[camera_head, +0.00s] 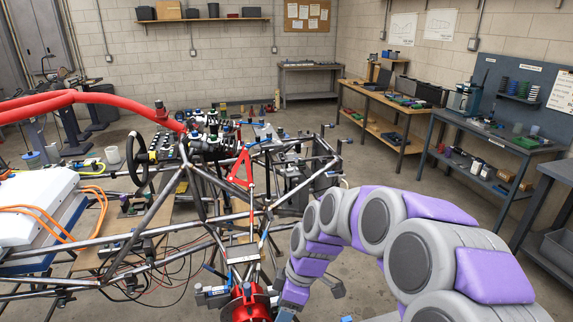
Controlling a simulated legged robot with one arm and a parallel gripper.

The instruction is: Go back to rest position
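My grey and purple arm rises from the lower right, bends over in the lower middle and runs down to the bottom edge beside the chassis. My gripper does not show; the arm's far end runs out of the picture at the bottom. The tube chassis (137,246) of bare metal tubes fills the left and middle, with a black steering wheel (138,159). A red round part (250,304) sits at the bottom, just left of my arm's lower end. I cannot tell whether my arm touches the chassis.
A red tube (40,105) crosses the upper left. A white box with orange cables (38,205) lies at the left. Workbenches (490,133) with tools line the right wall, and a shelf (205,20) hangs at the back. Floor between chassis and benches (375,165) is clear.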

